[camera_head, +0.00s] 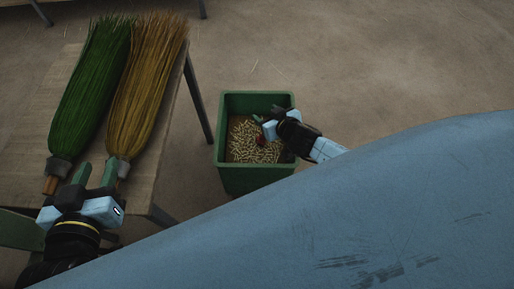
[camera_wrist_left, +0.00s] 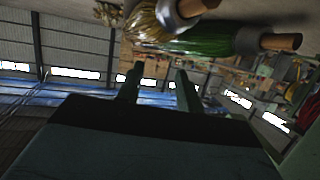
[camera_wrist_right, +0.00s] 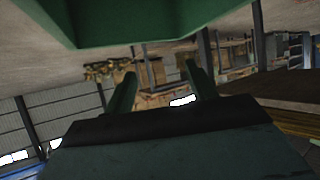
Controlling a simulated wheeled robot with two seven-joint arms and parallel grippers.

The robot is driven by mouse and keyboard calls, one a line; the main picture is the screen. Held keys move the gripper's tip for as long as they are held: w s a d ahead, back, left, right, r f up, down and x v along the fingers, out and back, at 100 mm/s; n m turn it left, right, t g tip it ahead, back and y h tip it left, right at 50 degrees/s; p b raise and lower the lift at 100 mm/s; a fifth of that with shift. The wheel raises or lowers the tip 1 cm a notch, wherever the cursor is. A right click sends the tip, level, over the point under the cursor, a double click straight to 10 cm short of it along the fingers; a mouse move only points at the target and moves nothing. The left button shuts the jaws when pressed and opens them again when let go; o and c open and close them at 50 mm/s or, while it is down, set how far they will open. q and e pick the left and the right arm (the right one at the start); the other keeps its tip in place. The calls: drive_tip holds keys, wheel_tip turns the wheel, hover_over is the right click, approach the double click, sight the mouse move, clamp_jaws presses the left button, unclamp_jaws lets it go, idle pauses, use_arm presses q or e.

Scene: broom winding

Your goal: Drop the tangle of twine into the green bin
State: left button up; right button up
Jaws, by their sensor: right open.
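The green bin (camera_head: 228,180) stands on the floor right of the table, and its wall fills the top of the right wrist view (camera_wrist_right: 130,25). It holds many small pale pieces. A small dark red clump (camera_head: 261,141), seemingly the tangle of twine, shows over these pieces, partly beside my right gripper. I cannot tell whether it rests on them. My right gripper (camera_head: 262,122) is over the bin's right half, open, with nothing between its fingers in the wrist view (camera_wrist_right: 162,88). My left gripper (camera_head: 96,174) is open and empty near the broom handles.
A green broom (camera_head: 92,85) and a yellow broom (camera_head: 147,80) lie side by side on the wooden table (camera_head: 165,130). A large blue surface (camera_head: 400,210) covers the lower right of the head view. The floor behind the bin is clear except for a few straws.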

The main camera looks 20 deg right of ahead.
use_arm(q)
drive_tip(key=s+a+f+g+y+p, duration=0.1)
drive_tip(key=s+a+f+g+p, duration=0.1)
drive_tip(key=s+f+g, duration=0.3)
drive_tip(key=s+a+f+g+y+p, duration=0.2)
drive_tip(key=s+a+f+g+p, duration=0.1)
drive_tip(key=f, duration=0.5)
drive_tip(key=shift+s+a+n+g+y, duration=0.35)
drive_tip(key=shift+s+a+g, duration=0.45)
drive_tip(key=shift+s+g, duration=0.85)
use_arm(e)
drive_tip(key=v, duration=1)
use_arm(q)
drive_tip(key=shift+s+t, duration=0.25)
use_arm(e)
drive_tip(key=shift+r, duration=0.15)
